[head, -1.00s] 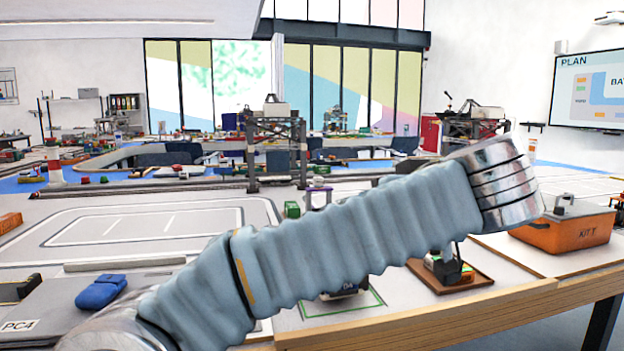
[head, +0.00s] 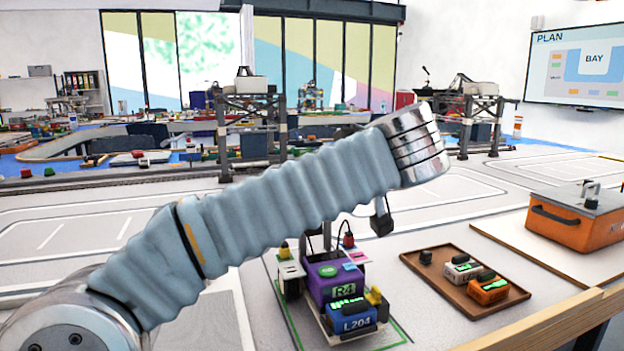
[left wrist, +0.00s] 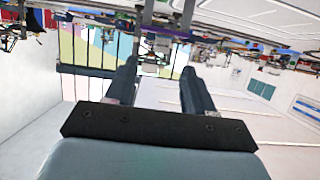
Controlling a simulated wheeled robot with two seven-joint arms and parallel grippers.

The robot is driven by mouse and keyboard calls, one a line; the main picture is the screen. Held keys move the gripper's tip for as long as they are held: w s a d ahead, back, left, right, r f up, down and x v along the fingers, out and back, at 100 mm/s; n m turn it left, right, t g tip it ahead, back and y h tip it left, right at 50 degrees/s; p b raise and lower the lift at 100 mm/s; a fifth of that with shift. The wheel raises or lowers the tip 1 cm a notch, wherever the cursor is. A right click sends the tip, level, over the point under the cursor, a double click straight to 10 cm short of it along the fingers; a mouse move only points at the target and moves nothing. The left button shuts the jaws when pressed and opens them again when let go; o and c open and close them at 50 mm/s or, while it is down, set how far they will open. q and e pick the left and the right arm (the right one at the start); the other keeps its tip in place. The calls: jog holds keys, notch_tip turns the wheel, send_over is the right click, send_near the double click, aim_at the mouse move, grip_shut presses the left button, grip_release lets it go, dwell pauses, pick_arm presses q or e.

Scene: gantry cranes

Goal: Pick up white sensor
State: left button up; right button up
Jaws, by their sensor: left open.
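The white sensor (head: 462,267) appears to be the small pale device with a green-lit face on the brown tray (head: 423,275), in the head view right of centre. An orange device (head: 488,288) of similar shape lies beside it, and a small black piece (head: 426,257) is near the tray's left corner. My left arm crosses the head view above and left of the tray; its gripper cannot be made out clearly there. In the left wrist view my left gripper (left wrist: 160,72) is open, with nothing between its two fingers. My right gripper is not in view.
A purple unit (head: 335,278) with a blue L204 box (head: 352,317) stands in a green outline left of the tray. An orange case (head: 575,220) stands at the right. The wooden table edge (head: 545,322) runs along the front right. Gantry cranes (head: 250,125) stand behind.

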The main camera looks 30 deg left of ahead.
pick_arm(q)
jog(key=x, duration=0.8)
jog(key=shift+a+f+p, duration=0.1)
jog(key=shift+p, duration=0.3)
grip_shut()
